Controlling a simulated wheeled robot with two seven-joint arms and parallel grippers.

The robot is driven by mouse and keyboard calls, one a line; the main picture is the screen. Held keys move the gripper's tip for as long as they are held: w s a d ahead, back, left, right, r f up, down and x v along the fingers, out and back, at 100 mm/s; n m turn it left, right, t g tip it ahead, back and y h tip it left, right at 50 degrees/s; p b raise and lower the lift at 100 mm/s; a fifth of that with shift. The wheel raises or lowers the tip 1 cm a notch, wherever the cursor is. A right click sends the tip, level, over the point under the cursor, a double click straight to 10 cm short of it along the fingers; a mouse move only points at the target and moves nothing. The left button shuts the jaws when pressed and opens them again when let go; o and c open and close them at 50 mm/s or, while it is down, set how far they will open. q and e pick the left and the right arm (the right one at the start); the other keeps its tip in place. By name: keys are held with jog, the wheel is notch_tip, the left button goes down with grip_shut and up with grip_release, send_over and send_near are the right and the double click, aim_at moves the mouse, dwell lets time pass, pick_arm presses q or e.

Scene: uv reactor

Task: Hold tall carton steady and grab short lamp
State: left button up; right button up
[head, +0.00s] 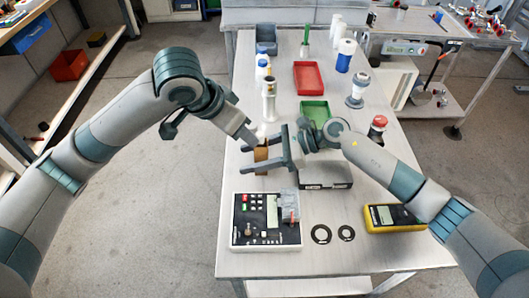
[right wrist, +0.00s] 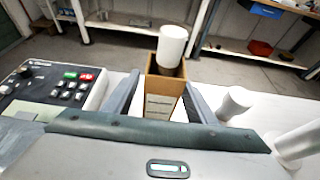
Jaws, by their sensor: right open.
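The tall brown carton (head: 261,154) stands open-topped on the table's left side; it also shows in the right wrist view (right wrist: 163,95). A white cylinder, seemingly the lamp, sticks up from its opening in the right wrist view (right wrist: 172,45). My right gripper (head: 246,160) is open, with one finger on each side of the carton; whether they touch it is unclear. My left gripper (head: 248,136) is beside and above the carton's top, close to the white cylinder; its jaws are too small to read. The right hand hides part of the table behind it.
A control box (head: 266,221), two black rings (head: 321,234) and a yellow multimeter (head: 394,217) lie at the front. Green (head: 314,110) and red (head: 309,77) trays lie behind. White bottles (head: 269,100) stand beyond the carton. The table's left edge is close to the carton.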

jog(key=shift+a+f, duration=0.2)
jog(key=shift+a, duration=0.3)
jog(key=shift+c, duration=0.6)
jog(key=c, duration=1)
pick_arm(q)
jog(key=shift+o, duration=0.9)
jog(key=d+r+n+y, duration=0.4)
jog(key=r+n, duration=0.3)
jog(key=n, duration=0.2)
jog(key=shift+s+r, duration=0.2)
jog(key=shift+s, duration=0.15)
